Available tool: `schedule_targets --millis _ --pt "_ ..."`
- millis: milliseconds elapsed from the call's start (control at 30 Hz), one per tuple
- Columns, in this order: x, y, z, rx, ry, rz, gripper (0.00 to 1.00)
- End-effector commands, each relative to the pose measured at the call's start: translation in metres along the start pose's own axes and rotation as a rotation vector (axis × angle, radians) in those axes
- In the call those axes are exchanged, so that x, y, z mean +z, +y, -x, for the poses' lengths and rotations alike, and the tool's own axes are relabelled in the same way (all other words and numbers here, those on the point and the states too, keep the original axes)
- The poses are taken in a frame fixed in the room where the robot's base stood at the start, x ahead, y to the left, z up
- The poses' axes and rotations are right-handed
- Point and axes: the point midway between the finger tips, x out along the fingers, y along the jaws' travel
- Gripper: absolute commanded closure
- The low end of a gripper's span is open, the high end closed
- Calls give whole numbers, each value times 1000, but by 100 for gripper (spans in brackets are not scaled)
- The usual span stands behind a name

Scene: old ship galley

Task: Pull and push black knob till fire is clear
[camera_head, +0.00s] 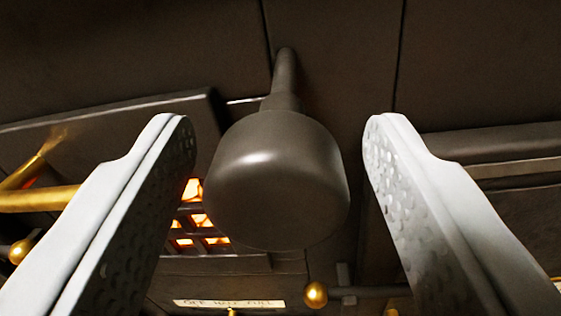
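A large dark, nearly black round knob (277,180) fills the middle of the view, its rounded face toward me. Its thin rod (285,80) runs back to a dark panelled front. My gripper (277,135) is open, with one pale grey finger on each side of the knob. A gap shows between the knob and each fingertip. Orange fire glow (201,220) shows through a grate to the left, partly hidden behind the knob and the left finger.
Brass rails (38,198) lie at the far left. A small brass ball (315,294) and a pale lettered plate (229,303) are below the knob; I cannot read the lettering surely. A dark ledge (500,143) juts out at the right.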

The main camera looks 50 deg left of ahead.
Motion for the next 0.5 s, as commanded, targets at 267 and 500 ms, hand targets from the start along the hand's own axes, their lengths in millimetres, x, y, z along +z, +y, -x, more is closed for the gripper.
schedule_targets --millis 267,500 --pt "0 1 13 2 0 0 46" --pt "0 1 56 3 0 0 46"
